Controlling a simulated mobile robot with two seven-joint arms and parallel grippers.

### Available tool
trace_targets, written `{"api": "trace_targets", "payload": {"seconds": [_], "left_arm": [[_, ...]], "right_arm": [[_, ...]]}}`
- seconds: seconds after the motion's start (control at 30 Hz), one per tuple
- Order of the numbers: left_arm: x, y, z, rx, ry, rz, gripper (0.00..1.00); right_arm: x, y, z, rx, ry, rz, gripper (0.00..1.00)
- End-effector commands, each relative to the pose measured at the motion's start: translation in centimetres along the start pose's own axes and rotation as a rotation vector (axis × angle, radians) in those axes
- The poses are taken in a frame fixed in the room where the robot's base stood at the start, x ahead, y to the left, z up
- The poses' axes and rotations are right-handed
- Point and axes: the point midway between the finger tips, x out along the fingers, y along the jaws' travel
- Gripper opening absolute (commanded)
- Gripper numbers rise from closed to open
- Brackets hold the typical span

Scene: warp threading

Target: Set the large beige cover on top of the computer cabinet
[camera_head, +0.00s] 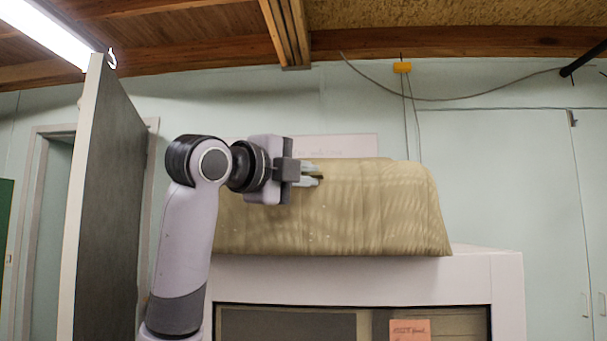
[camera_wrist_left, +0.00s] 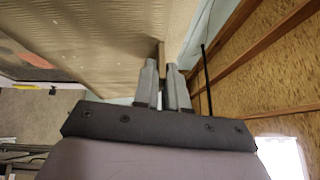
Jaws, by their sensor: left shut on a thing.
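The large beige cover (camera_head: 375,210) sits over the top of the white computer cabinet (camera_head: 507,290) in the head view. Its lower edge lies near the cabinet's top edge, and a strip of cabinet top shows at the right. My left gripper (camera_head: 318,174) is shut on the cover near its upper left part. In the left wrist view, the fingertips (camera_wrist_left: 163,68) pinch a thin fold of the cover (camera_wrist_left: 100,40). The cover's far side is hidden. My right gripper is not in view.
A tall dark grey panel with a pale edge (camera_head: 110,200) stands to the left of my arm. An orange note (camera_head: 410,329) is on the cabinet front. Wooden beams (camera_head: 200,30) and a hanging cable (camera_head: 450,98) are overhead. Free room shows right of the cabinet.

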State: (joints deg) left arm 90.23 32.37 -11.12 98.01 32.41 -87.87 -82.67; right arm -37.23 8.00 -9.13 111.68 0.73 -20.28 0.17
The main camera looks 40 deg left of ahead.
Motion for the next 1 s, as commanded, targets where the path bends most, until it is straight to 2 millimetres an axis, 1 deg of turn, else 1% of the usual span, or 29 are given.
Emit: {"api": "trace_targets", "payload": {"seconds": [0.03,0.1,0.13,0.43,0.57,0.67,0.9,1.0], "left_arm": [[0.0,-0.1,0.0,0.001,0.0,-0.003,0.0],[0.0,0.0,0.0,0.0,0.0,0.0,0.28],[0.0,0.0,0.0,0.0,0.0,0.0,0.37],[-0.1,0.0,0.0,0.001,0.0,0.0,0.37],[-1.1,0.0,0.0,0.001,0.0,-0.004,0.37],[-2.8,0.1,0.0,0.003,-0.001,-0.006,0.37],[-8.0,0.1,0.0,0.002,-0.001,-0.006,0.37],[-9.8,0.1,0.0,0.002,-0.001,-0.005,0.37]], "right_arm": [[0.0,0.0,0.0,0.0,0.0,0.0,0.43],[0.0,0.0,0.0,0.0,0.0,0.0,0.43],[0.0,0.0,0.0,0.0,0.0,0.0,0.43],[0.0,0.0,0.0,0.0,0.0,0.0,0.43],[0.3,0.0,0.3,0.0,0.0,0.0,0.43],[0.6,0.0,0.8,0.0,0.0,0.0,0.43],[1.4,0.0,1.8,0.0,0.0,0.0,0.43],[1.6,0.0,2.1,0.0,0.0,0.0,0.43]]}}
